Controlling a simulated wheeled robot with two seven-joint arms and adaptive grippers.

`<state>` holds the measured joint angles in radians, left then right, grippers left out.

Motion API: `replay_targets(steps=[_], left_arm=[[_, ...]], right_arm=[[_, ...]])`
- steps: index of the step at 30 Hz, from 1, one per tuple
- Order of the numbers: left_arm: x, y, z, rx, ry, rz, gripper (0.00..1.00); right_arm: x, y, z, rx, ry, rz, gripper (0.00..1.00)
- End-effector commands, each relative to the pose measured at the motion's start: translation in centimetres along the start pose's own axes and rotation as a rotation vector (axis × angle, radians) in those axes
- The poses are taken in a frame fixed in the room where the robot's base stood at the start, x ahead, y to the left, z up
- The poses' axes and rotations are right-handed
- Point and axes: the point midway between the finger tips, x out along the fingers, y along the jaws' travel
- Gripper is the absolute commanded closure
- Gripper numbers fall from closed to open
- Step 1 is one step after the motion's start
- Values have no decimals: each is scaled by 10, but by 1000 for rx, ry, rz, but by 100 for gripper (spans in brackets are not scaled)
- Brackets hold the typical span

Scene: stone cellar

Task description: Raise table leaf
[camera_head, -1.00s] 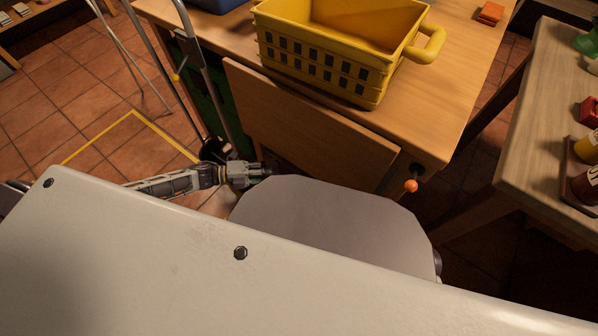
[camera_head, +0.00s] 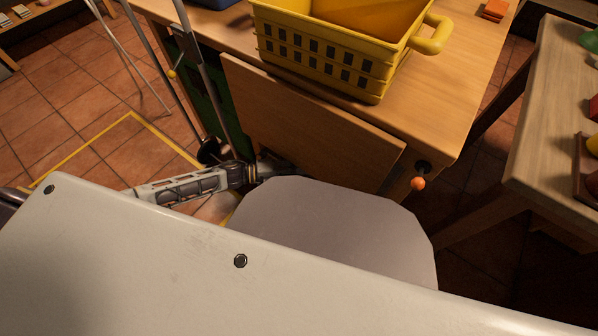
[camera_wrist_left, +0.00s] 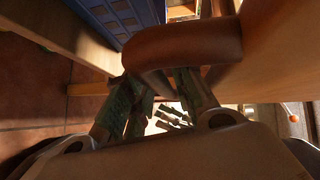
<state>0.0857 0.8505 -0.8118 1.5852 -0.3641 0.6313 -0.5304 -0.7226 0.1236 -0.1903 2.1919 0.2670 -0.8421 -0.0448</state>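The wooden table leaf (camera_head: 310,125) hangs down steeply along the front side of the wooden table (camera_head: 440,110). An orange knob (camera_head: 418,183) sits at the table's near corner, right of the leaf. My left gripper (camera_head: 282,168) is at the leaf's lower left part; its tips are hard to make out there. In the left wrist view, a rounded brown handle (camera_wrist_left: 185,45) crosses in front of the leaf's wood (camera_wrist_left: 275,55). The fingers (camera_wrist_left: 158,90) stand apart with their tips at the handle, partly hidden by it. I cannot tell whether they touch it. My right gripper is out of view.
A yellow basket (camera_head: 320,60) stands on the table near the leaf's hinge side. A blue crate (camera_wrist_left: 122,15) shows in the left wrist view. Metal poles (camera_head: 205,75) stand left of the leaf. Another wooden table (camera_head: 550,130) is at the right.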

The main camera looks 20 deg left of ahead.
Motion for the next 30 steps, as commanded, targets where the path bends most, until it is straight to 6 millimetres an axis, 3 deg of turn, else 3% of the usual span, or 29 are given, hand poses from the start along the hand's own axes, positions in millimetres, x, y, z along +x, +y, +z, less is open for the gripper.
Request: replay_targets(steps=[6,12,30], left_arm=[[0,0,0,0,0,0,75],[0,0,0,0,0,0,100],[-3,0,-3,-8,0,8,100]], right_arm=[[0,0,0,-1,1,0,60],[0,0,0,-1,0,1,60],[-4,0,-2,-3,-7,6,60]])
